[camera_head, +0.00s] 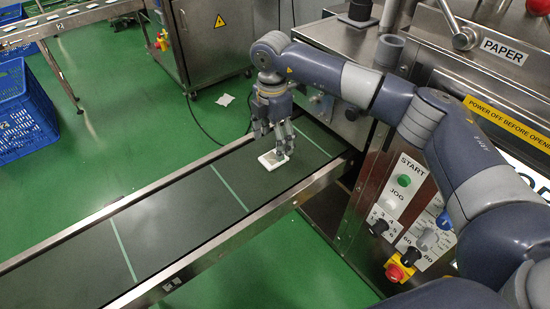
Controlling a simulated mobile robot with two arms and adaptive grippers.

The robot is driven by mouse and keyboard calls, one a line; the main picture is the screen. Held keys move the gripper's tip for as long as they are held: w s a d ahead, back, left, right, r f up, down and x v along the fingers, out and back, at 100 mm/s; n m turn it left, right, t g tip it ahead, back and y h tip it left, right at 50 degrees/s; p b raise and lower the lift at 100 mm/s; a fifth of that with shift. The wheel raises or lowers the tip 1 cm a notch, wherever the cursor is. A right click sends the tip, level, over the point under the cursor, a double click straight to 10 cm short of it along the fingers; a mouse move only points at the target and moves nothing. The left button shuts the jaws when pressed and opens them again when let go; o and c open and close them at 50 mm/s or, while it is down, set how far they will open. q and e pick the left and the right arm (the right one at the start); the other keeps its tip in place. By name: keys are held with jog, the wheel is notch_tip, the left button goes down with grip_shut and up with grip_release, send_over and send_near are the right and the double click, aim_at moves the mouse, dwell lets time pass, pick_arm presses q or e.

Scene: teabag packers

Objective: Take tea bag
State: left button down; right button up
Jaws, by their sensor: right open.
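A small white tea bag (269,162) lies flat on the dark conveyor belt (175,219), near the belt's end at the machine. My right gripper (273,146) points down directly above the tea bag's upper part, with its fingers apart. The fingers partly overlap the tea bag in the picture, and I cannot tell whether they touch it. My left gripper is not in view.
The packing machine (371,181) with its START button, knobs and red stop button stands at right. Metal rails edge the belt. A blue crate (22,108), another conveyor (62,22) and a steel cabinet (215,45) stand at the back left. Green floor lies around.

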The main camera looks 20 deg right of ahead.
aim_at(273, 158)
notch_tip(273, 158, down, 4)
jog(key=shift+f, duration=0.5)
jog(key=c, duration=0.7)
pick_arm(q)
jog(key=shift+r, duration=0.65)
